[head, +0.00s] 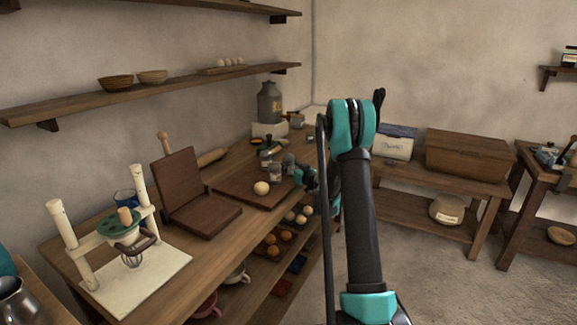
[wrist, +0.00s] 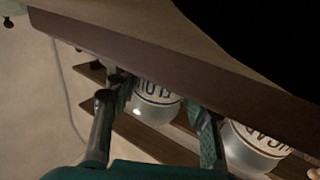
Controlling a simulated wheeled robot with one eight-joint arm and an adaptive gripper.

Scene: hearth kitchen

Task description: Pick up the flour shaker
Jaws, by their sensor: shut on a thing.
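The flour shaker (wrist: 156,100) is a pale metal can with a dark-lettered label, only partly readable. In the wrist view it sits between the two fingers of my gripper (wrist: 160,112), which is shut on it. In the head view my gripper (head: 302,175) is at the right edge of the worktable, beside two small grey cans (head: 274,172) on a dark board. Which of these is the held one is hard to tell there. Whether the held shaker touches the board cannot be told.
A second lettered can (wrist: 255,145) stands close to the right finger. A pale round ball (head: 261,188) lies on the dark board (head: 238,187). Small dark items (head: 270,147) and a milk can (head: 270,102) stand behind. A whisk stand (head: 125,225) is at front left.

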